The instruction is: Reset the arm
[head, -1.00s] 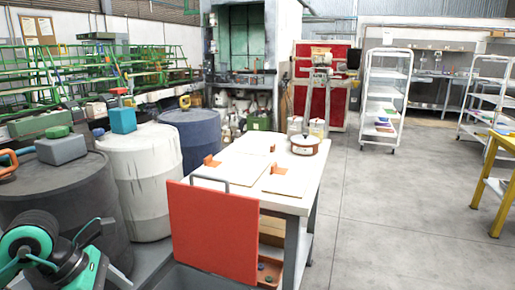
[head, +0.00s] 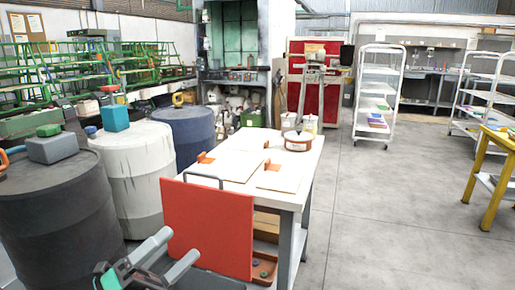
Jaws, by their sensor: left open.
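My left gripper (head: 181,245) is in the head view at the bottom, left of centre. Its two grey fingers are apart with nothing between them, and they point up and to the right. It shows in front of the lower left part of the upright red panel (head: 207,225) at the near end of the white table (head: 298,180). I cannot tell whether it touches the panel. My right gripper is not in view.
A dark drum (head: 60,215), a white drum (head: 137,175) and a blue drum (head: 190,135) stand left of the table. Flat boards and a round brown container (head: 298,144) are on the table. White shelf carts (head: 376,95) and a yellow stand (head: 488,165) are right; the floor between is clear.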

